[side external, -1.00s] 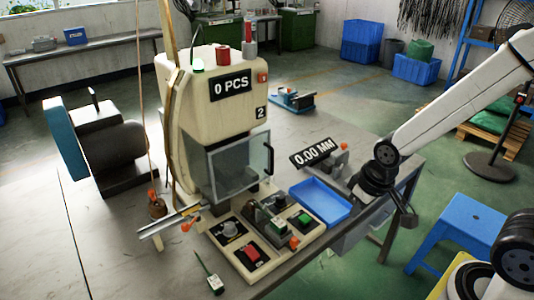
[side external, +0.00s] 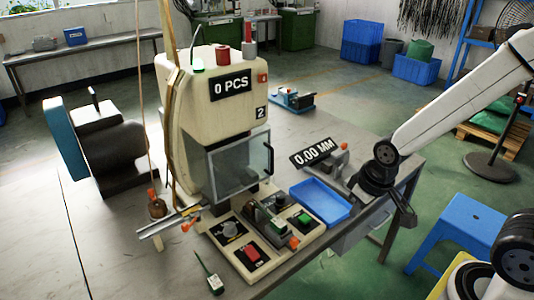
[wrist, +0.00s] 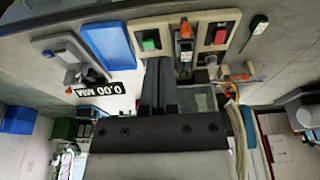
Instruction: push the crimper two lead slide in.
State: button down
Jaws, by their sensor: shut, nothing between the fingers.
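Crimper two (side external: 215,105) is the cream machine marked "2", with a "0 PCS" display and a clear guard at its front. A grey slide (side external: 262,222) with an orange knob (side external: 293,242) sits on the control base in front of the guard. The slide also shows in the wrist view (wrist: 184,50), with its orange knob toward the top. I cannot tell how far in it sits. My gripper (side external: 408,216) is right of the machine, past the blue tray and well apart from the slide. It is shut and empty. Its dark fingers (wrist: 160,85) show in the wrist view.
The base carries a green button (side external: 304,218) and a red button (side external: 252,254). A metal rail (side external: 160,229) lies at the left. A blue stool (side external: 455,225) stands off the table.

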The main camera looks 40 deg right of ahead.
dwell(0.3)
jog(key=shift+c, duration=2.2)
grip_release()
jog(key=shift+w, duration=0.2)
jog(key=shift+o, duration=0.3)
jog(key=shift+w+a+f, duration=0.1)
jog(key=shift+w, duration=0.1)
jog(key=m+g, duration=0.3)
send_over(294, 239)
notch_tip(294, 239, down, 9)
jog(key=shift+f, duration=0.2)
jog(key=shift+f, duration=3.85)
